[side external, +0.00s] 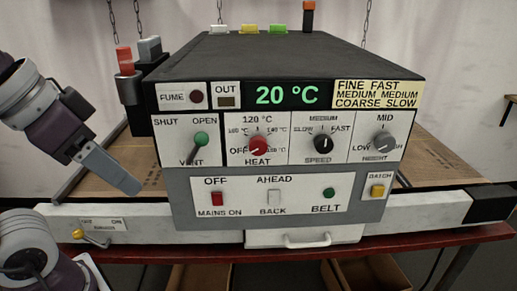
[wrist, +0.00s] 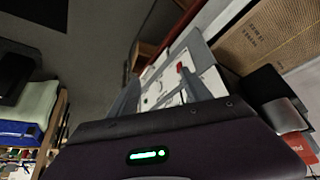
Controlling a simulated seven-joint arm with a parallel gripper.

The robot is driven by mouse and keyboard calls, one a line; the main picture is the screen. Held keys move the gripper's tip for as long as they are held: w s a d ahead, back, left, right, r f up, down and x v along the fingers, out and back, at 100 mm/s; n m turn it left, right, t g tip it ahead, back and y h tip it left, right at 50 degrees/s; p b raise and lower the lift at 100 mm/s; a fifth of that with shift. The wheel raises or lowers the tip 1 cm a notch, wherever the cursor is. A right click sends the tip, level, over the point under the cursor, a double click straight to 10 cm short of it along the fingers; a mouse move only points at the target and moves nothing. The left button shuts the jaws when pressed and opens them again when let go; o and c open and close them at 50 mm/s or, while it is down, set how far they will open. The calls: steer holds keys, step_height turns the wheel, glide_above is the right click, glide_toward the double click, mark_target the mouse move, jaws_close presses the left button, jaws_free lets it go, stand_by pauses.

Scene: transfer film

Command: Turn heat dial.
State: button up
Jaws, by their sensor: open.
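The heat dial (side external: 257,146) is a round red knob on the white front panel of the dark machine (side external: 290,65). Its white pointer is turned to the lower left, towards OFF. The green display (side external: 287,95) above reads 20 °C. My gripper (side external: 132,186) is left of the panel in the side view, apart from the dial, with its fingers slanting down to the right. In the wrist view my gripper (wrist: 165,82) shows its fingers spread, with a white panel seen between and beyond them. I cannot make out the heat dial there.
Left of the heat dial is the green-tipped vent lever (side external: 200,140); right are the black speed dial (side external: 323,144) and grey height dial (side external: 379,143). Below sit a red mains switch (side external: 217,198) and a white rocker (side external: 273,197).

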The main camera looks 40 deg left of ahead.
mark_target(259, 150)
steer(key=w+d+r+n+t+h, duration=0.1)
steer(key=w+d+r+n+t, duration=0.15)
steer(key=w+d, duration=0.45)
steer(key=w+d+r+n+t+h, duration=0.1)
steer(key=w+d+r+t+h, duration=0.2)
steer(key=w, duration=0.7)
steer(key=w+d+r+n+t, duration=0.25)
steer(key=w+d, duration=0.35)
steer(key=w, duration=0.3)
steer(key=s+a+f+n+y, duration=0.2)
steer(key=a+f+n+y, duration=0.15)
steer(key=f+y, duration=0.45)
steer(key=s+a+f+n+y, duration=0.2)
steer(key=a+f+n+y, duration=0.15)
steer(key=f+y, duration=0.45)
steer(key=shift+m+g+y, duration=0.4)
steer(key=shift+m, duration=0.1)
steer(key=x, duration=0.6)
steer(key=shift+a+r, duration=0.2)
steer(key=shift+r, duration=0.2)
steer(key=shift+w+a, duration=0.4)
jaws_close()
